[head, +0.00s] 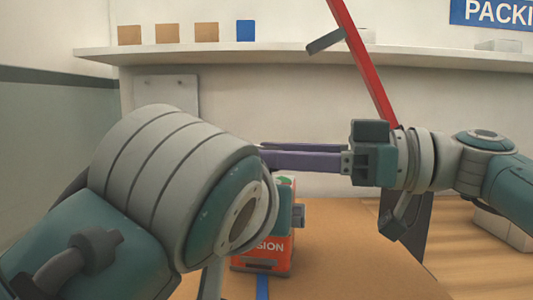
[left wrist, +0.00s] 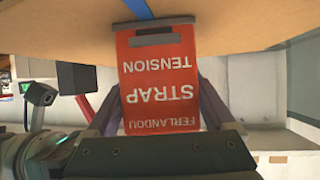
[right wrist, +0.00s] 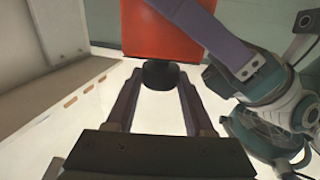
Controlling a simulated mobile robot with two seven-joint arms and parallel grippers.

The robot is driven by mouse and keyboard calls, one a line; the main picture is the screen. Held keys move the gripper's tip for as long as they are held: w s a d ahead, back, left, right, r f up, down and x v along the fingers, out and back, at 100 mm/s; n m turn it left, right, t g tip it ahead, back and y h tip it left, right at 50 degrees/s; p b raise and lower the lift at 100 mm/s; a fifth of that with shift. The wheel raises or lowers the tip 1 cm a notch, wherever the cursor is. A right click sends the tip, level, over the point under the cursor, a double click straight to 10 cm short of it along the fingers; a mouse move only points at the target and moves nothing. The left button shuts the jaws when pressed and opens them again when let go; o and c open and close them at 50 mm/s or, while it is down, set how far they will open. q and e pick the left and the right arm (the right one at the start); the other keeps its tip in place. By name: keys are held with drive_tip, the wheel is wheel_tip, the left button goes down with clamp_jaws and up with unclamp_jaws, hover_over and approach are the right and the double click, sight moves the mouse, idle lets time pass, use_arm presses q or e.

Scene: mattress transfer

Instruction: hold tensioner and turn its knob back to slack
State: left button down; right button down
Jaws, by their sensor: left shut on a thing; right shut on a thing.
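The strap tensioner (head: 262,262) is an orange-red box on the brown surface, partly hidden by my left wrist in the head view. Its "FERLANDOU STRAP TENSION" label appears upside down in the left wrist view (left wrist: 160,85). My left gripper (left wrist: 158,75) is shut on the box, one finger along each side. The dark knob (right wrist: 160,74) projects from the box in the right wrist view. My right gripper (right wrist: 159,82) is shut on it, a finger at each side. The knob is hidden in the head view. A blue strap (head: 262,287) runs from the tensioner's base.
A red bar (head: 362,62) slants beside my right wrist. A wall shelf (head: 280,55) behind holds several small brown boxes and a blue box (head: 245,31). The brown surface (head: 340,250) is clear right of the tensioner. My arms are close together.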

drive_tip(key=shift+n+g, duration=0.5)
drive_tip(key=shift+g, duration=0.3)
drive_tip(key=c, duration=0.5)
unclamp_jaws()
drive_tip(key=shift+c, duration=0.2)
drive_tip(key=s+d, duration=0.2)
drive_tip(key=d, duration=1)
